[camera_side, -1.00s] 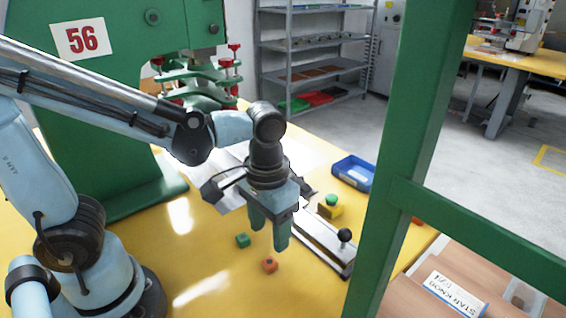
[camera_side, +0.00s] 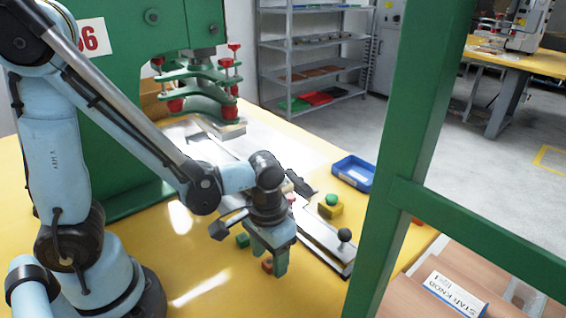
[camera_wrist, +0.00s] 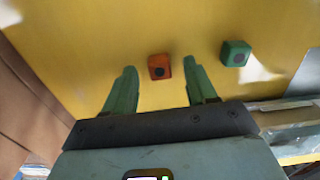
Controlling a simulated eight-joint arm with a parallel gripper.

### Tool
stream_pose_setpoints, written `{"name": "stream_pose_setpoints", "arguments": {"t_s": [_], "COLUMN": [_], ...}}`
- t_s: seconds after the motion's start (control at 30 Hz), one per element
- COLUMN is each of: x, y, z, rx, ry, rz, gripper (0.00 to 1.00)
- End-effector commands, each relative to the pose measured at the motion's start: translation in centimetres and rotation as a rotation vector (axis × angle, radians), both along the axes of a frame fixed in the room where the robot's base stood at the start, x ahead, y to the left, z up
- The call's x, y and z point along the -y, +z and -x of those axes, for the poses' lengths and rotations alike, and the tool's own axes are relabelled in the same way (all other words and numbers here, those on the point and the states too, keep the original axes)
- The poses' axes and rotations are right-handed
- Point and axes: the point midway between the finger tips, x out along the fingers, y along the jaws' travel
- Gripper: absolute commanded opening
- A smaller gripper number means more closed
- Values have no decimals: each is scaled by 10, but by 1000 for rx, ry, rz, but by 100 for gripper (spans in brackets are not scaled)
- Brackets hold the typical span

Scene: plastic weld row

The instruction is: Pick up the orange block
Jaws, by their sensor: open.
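The orange block (camera_side: 267,265) sits on the yellow table, partly hidden by my gripper in the side view. In the wrist view the orange block (camera_wrist: 159,67), with a dark round spot on its face, shows between and just beyond my fingertips. My gripper (camera_side: 268,268) is low over the table at the block, with its fingers apart. In the wrist view my gripper (camera_wrist: 160,75) is open, with a green finger on each side and nothing held.
A green block (camera_wrist: 235,54) lies close by; it also shows in the side view (camera_side: 242,241). A grey rail fixture with a black knob (camera_side: 344,235) is to the right. A green post (camera_side: 408,150) is in front.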

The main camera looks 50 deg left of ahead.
Motion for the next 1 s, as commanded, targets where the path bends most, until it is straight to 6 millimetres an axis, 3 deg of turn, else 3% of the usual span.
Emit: {"name": "stream_pose_setpoints", "arguments": {"t_s": [0.4, 0.77, 1.0], "x": [0, 0, 0], "y": [-7, -7, -7], "z": [0, 0, 0], "rx": [0, 0, 0], "ry": [0, 0, 0], "rz": [0, 0, 0], "gripper": [56, 1, 0]}}
